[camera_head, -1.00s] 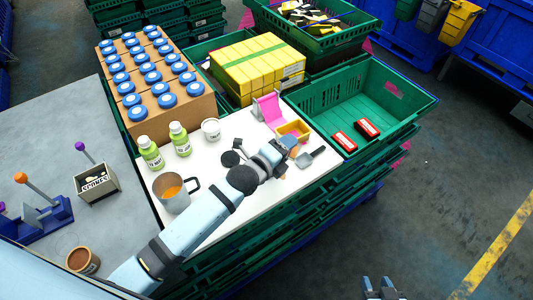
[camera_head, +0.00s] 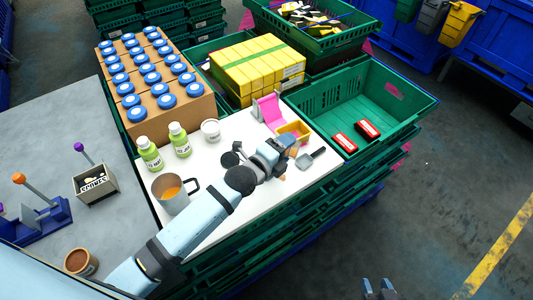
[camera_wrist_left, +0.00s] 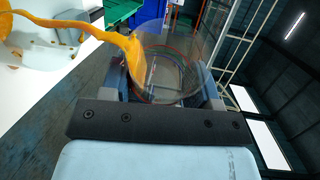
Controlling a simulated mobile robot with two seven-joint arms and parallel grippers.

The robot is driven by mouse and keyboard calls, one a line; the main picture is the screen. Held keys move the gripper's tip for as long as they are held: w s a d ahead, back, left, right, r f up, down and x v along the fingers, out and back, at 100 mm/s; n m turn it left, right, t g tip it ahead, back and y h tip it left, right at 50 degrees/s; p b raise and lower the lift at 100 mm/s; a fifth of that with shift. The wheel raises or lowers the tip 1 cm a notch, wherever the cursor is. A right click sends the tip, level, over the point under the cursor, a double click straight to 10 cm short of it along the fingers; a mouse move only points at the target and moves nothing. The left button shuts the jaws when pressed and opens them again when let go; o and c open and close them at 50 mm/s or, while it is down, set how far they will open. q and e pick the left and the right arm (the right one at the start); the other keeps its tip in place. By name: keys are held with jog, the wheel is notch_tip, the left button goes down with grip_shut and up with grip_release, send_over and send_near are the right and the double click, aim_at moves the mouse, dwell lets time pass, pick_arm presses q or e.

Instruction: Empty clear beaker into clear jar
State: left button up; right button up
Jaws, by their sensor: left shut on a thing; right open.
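My left gripper (camera_head: 287,143) is over the white table's right part. In the left wrist view it is shut on the clear beaker (camera_wrist_left: 172,72), which is tipped over. A thick orange stream (camera_wrist_left: 85,28) runs from the beaker's mouth towards the left edge of that view. A pale see-through shape with orange flecks (camera_wrist_left: 38,52) lies beside the stream; I cannot tell whether it is the clear jar. The arm hides the beaker and the pouring spot in the head view. My right gripper (camera_head: 378,287) is open and empty at the bottom edge, over the floor.
A metal mug (camera_head: 172,198) with orange contents, two green bottles (camera_head: 180,142) and a white tub (camera_head: 210,130) stand left of my arm. A pink-and-yellow holder (camera_head: 290,133) and a dark scoop (camera_head: 306,162) lie close by the gripper. A green crate (camera_head: 320,97) stands right.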

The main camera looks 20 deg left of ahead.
pick_arm(q)
jog(key=shift+a+r+n, duration=0.15)
jog(key=shift+r+n, duration=0.1)
jog(key=shift+n, duration=0.35)
